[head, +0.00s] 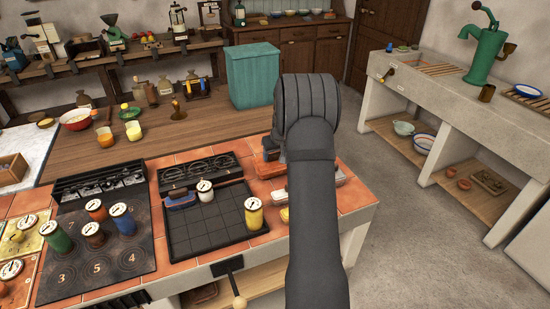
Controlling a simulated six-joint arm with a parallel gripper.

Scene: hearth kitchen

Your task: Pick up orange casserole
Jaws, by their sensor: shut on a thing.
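An orange dish, which I take to be the orange casserole (268,169), shows in part on or just above the tiled counter, left of my arm. My arm covers much of this area. My gripper (271,150) reaches down behind the arm and shows only as a dark grey part at the orange dish. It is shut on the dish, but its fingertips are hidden. I cannot tell whether the dish is lifted clear of the tiles. More orange and pale surface (345,190) shows to the right of the arm.
A black grid plate (205,225) left of my arm bears a blue dish (182,201) and a white-topped jar. A yellow canister (253,216) stands at its right edge. Several canisters stand on the numbered hob (100,262). A teal bin (252,77) stands behind. Floor is clear at right.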

